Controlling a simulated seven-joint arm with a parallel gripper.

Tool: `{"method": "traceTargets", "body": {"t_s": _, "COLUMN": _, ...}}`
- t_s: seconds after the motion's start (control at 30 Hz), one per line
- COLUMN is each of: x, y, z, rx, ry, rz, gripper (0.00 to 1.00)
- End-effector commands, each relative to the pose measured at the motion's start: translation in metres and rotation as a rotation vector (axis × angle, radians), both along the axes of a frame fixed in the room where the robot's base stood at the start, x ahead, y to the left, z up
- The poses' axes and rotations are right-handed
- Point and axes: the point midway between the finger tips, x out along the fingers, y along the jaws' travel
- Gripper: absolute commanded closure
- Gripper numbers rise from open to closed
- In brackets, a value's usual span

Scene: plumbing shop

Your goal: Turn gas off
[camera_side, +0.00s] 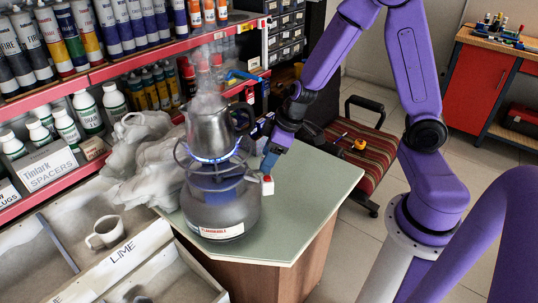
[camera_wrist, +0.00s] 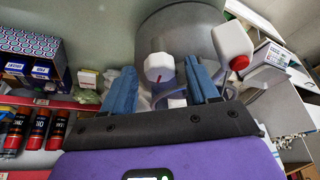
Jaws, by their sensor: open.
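A grey gas bottle (camera_side: 222,208) with a red-lettered label stands on the green-topped table. A burner on it shows a blue flame (camera_side: 218,157) under a steaming metal pot (camera_side: 210,130). My gripper (camera_side: 270,163) is at the right side of the burner, pointing down. The grey bottle (camera_wrist: 180,25) shows behind. A small white-and-red part (camera_side: 267,185) sits just below the fingers in the side view.
A grey cloth (camera_side: 145,160) lies close left of the bottle. The green table (camera_side: 315,185) is clear on the right. Shelves of bottles and tubes (camera_side: 88,112) stand behind left. A bin with a mug (camera_side: 105,232) is at front left. A striped chair (camera_side: 365,155) stands beyond the table.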

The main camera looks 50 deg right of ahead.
Motion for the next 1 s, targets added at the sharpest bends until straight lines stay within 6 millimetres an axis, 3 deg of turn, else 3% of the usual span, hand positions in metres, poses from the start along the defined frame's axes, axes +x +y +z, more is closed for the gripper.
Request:
{"method": "traceTargets", "body": {"t_s": 0.23, "x": 0.0, "y": 0.0002, "z": -0.0003, "rx": 0.0, "ry": 0.0, "rz": 0.0, "gripper": 0.41}}
{"method": "traceTargets", "body": {"t_s": 0.27, "x": 0.0, "y": 0.0002, "z": -0.0003, "rx": 0.0, "ry": 0.0, "rz": 0.0, "gripper": 0.47}}
{"method": "traceTargets", "body": {"t_s": 0.4, "x": 0.0, "y": 0.0002, "z": -0.0002, "rx": 0.0, "ry": 0.0, "rz": 0.0, "gripper": 0.93}}
{"method": "traceTargets", "body": {"t_s": 0.43, "x": 0.0, "y": 0.0002, "z": -0.0002, "rx": 0.0, "ry": 0.0, "rz": 0.001, "gripper": 0.95}}
{"method": "traceTargets", "body": {"t_s": 1.0, "x": -0.0008, "y": 0.0019, "z": -0.0001, "rx": -0.001, "ry": 0.0, "rz": -0.129, "gripper": 0.95}}
